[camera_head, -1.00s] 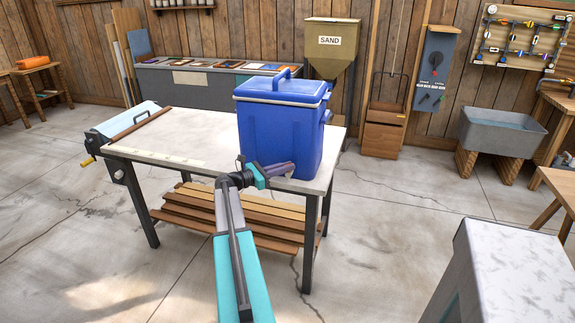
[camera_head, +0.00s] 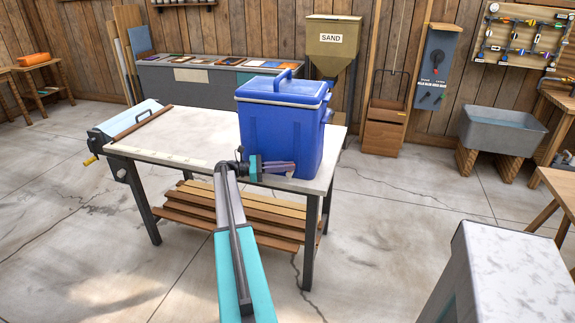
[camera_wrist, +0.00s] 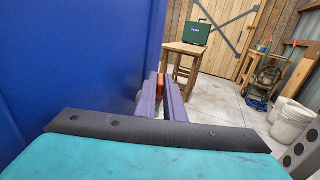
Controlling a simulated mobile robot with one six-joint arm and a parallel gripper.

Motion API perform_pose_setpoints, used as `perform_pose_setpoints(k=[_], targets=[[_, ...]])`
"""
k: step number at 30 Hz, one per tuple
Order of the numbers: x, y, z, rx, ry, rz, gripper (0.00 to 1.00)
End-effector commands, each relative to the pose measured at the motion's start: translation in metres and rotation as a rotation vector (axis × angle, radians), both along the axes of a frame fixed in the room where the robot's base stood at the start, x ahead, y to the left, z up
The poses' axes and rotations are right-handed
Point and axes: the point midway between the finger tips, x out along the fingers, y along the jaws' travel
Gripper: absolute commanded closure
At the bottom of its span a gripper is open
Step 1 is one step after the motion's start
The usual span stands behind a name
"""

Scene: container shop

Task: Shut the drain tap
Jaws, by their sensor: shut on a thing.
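A blue cooler (camera_head: 281,128) with a closed lid and raised handle stands on the right end of the white-topped bench (camera_head: 180,135). My gripper (camera_head: 292,167) lies sideways along the cooler's lower front face, fingers pointing right. In the wrist view, the cooler wall (camera_wrist: 75,60) fills the left side, close beside the purple fingers (camera_wrist: 164,92). The fingers are shut on a small orange-brown piece (camera_wrist: 162,82), which appears to be the drain tap. Most of the tap is hidden by the fingers, so its position cannot be told.
A roller device (camera_head: 125,120) with a yellow crank is at the bench's left end. Boards (camera_head: 225,212) lie on the shelf below. A sand hopper (camera_head: 332,60) stands behind and a grey sink (camera_head: 500,130) at right.

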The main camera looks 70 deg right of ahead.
Motion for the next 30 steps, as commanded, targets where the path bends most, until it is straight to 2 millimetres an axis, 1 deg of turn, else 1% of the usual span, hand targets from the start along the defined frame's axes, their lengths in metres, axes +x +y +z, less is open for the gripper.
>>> perform_pose_setpoints(k=[11, 12, 14, 15, 30], targets=[[0.0006, -0.0014, -0.0002, -0.001, 0.0, 0.001, 1.0], [0.0006, -0.0014, -0.0002, -0.001, 0.0, 0.001, 0.9], [0.0006, -0.0013, -0.0002, -0.001, 0.0, 0.0, 0.8], [0.0005, -0.0011, -0.0002, -0.001, 0.0, 0.0, 0.73], [0.0028, 0.0015, 0.0011, -0.001, 0.0, 0.001, 0.73]])
